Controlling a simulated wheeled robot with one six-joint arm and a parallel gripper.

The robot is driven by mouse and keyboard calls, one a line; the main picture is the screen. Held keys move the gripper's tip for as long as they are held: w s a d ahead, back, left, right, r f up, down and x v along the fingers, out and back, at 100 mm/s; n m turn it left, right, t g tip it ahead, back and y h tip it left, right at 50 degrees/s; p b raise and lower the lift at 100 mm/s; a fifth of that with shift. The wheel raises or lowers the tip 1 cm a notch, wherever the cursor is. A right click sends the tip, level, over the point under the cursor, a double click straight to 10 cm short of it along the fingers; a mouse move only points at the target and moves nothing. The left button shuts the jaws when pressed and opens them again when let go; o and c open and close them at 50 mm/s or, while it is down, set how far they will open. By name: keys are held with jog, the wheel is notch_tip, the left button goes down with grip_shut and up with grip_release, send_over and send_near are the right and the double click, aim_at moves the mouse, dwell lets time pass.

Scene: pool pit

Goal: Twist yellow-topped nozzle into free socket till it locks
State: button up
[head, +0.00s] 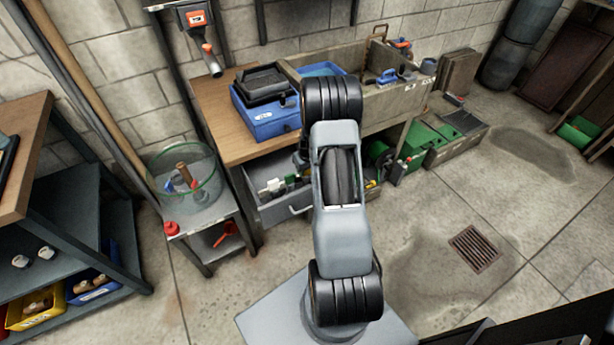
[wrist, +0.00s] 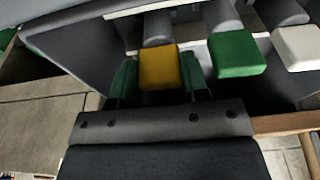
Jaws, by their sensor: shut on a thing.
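In the wrist view, my gripper (wrist: 158,80) is shut on the yellow-topped nozzle (wrist: 158,66), with a green-padded finger on each side of its square yellow top. The nozzle's grey body runs up from the top toward a pale strip; whether it sits in a socket there cannot be told. A green-topped nozzle (wrist: 235,55) and a white-topped nozzle (wrist: 298,46) stand in a row to its right. I cannot make out a free socket. In the head view, my arm hides the gripper and the yellow top.
In the head view, an open grey drawer (head: 285,208) with several small items juts from under the wooden bench (head: 219,113). A blue case (head: 268,118) lies on the bench. A glass bowl (head: 188,190) stands on a small stand at left. The floor at right is mostly clear.

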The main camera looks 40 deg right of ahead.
notch_tip(320, 180, up, 12)
jog(key=p, duration=0.7)
dwell(0.4)
